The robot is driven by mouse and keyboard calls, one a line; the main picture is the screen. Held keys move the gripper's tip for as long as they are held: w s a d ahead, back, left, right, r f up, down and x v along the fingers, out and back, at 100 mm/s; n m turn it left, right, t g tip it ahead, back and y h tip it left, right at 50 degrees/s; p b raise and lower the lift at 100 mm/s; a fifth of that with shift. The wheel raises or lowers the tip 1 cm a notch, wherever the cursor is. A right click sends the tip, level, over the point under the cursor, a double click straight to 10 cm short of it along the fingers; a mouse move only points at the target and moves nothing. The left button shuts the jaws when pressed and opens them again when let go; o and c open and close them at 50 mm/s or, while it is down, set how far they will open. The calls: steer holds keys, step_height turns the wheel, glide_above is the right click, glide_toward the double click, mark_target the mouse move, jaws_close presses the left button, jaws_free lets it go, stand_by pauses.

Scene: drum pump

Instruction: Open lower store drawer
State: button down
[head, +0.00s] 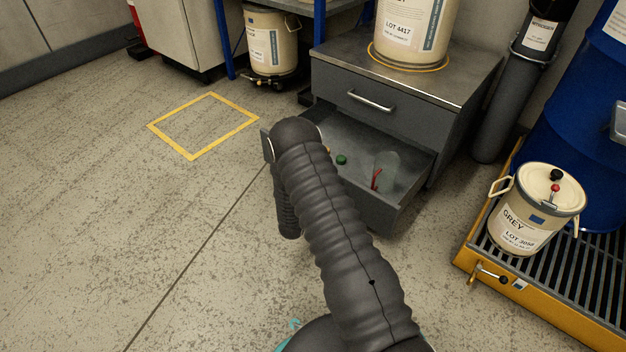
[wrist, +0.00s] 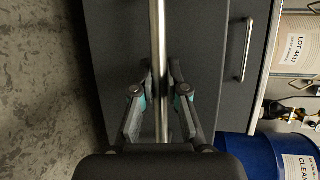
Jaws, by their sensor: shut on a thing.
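The lower store drawer (head: 372,208) of the grey cabinet is pulled out, with its inside showing in the head view. A green round thing (head: 341,160) and a pale clear container (head: 390,165) with a red part lie inside. In the wrist view my gripper (wrist: 159,98) is shut on the drawer's metal bar handle (wrist: 158,35), one finger on each side, in front of the dark drawer front (wrist: 118,50). In the head view my arm hides the gripper, this handle and part of the drawer.
The upper drawer (head: 400,118) is shut. A large LOT 4417 drum (head: 415,30) stands on the cabinet (head: 470,65). At right, a GREY pail (head: 530,215) stands on a yellow-edged grate (head: 520,295) beside a blue drum (head: 575,110). The floor at left is open, with a yellow square (head: 204,125).

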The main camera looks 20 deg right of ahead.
steer(key=shift+s+a, duration=0.25)
steer(key=shift+a, duration=0.05)
steer(key=c, duration=1.2)
jaws_free()
steer(key=v, duration=1.2)
